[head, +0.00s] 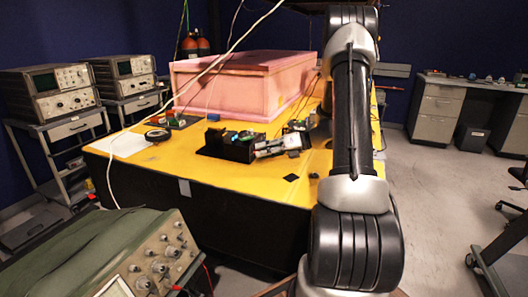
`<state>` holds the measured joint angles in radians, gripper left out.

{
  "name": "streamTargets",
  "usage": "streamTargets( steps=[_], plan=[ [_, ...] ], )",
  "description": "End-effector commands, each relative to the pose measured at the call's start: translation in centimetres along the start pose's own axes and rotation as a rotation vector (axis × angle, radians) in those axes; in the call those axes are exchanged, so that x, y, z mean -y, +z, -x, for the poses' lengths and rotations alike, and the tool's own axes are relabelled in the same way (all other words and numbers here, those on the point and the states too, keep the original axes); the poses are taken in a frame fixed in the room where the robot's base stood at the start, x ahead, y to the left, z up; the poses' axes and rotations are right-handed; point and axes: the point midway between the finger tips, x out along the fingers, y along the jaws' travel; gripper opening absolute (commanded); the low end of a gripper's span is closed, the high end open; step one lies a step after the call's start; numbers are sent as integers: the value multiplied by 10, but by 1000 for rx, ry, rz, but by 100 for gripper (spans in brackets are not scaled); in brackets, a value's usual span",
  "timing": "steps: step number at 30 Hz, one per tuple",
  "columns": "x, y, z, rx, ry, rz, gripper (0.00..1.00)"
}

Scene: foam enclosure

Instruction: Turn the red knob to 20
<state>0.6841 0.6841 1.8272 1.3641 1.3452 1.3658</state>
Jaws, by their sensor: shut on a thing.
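A black box (226,149) with small green and blue parts on top stands near the front of the yellow table. My gripper (259,149) reaches in from the right, roughly level, with its fingertips at the box's right side. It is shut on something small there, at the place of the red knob. The fingers hide the knob, and I cannot make out its red colour, pointer or scale marks.
The yellow tabletop (258,187) is mostly bare in front of the box. A large pink foam enclosure (232,88) stands behind. A round black item (157,134) and a white sheet (124,144) lie to the left. A pale cable hangs across the view, left of the gripper.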

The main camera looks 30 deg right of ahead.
Motion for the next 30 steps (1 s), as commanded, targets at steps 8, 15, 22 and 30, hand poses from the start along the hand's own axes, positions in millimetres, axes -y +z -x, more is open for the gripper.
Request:
streamTargets(
  steps=[8, 15, 22, 30],
  plan=[
    [4, 0, 0, 2, 97, -238, 0],
    [6, 0, 0, 3, 174, -423, 0],
    [7, -1, 0, 4, 226, -549, 0],
    [7, -1, 0, 4, 256, -622, 0]
  ],
)
